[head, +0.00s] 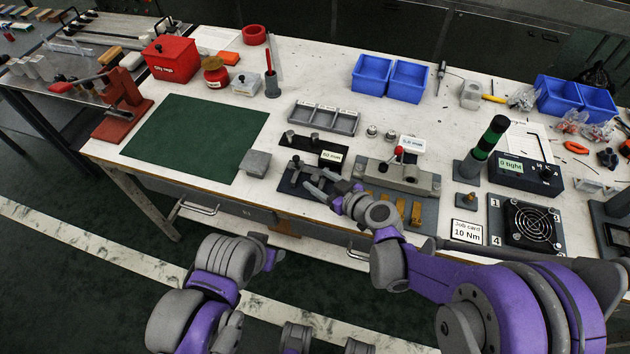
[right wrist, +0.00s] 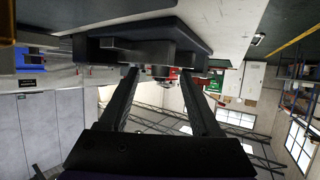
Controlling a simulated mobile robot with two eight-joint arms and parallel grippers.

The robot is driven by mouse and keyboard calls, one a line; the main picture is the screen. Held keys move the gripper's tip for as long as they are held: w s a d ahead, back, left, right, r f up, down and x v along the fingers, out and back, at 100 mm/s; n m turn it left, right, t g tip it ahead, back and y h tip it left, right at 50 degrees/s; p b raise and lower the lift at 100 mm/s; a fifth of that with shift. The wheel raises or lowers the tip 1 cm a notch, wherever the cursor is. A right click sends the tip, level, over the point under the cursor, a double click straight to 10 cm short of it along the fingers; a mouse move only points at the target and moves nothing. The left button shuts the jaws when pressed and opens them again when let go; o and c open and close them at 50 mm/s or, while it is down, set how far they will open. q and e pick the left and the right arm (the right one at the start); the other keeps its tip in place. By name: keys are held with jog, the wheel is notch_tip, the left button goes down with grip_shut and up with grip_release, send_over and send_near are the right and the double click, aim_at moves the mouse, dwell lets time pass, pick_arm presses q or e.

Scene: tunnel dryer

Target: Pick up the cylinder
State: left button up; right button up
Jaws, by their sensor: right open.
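My right gripper (head: 316,181) is open at the front edge of a dark plate (head: 290,182) on the bench, its fingers pointing left. A short grey post (head: 296,162) stands on that plate, just beyond the fingertips. Behind it, a black block (head: 327,151) labelled "50 mm" carries small grey cylinders (head: 290,135). I cannot tell which of these is the task's cylinder. In the right wrist view, the two fingers (right wrist: 165,97) are apart with nothing gripped, and a dark plate (right wrist: 140,45) lies just above them. My left arm shows, but its fingers do not.
A grey fixture with a red-knobbed lever (head: 399,151) stands just right of the right gripper. A grey block (head: 255,163) and a green mat (head: 195,138) lie left. A fan unit (head: 526,222) stands further right.

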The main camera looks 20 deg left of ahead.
jog(key=shift+c, duration=0.2)
grip_shut()
dwell(0.4)
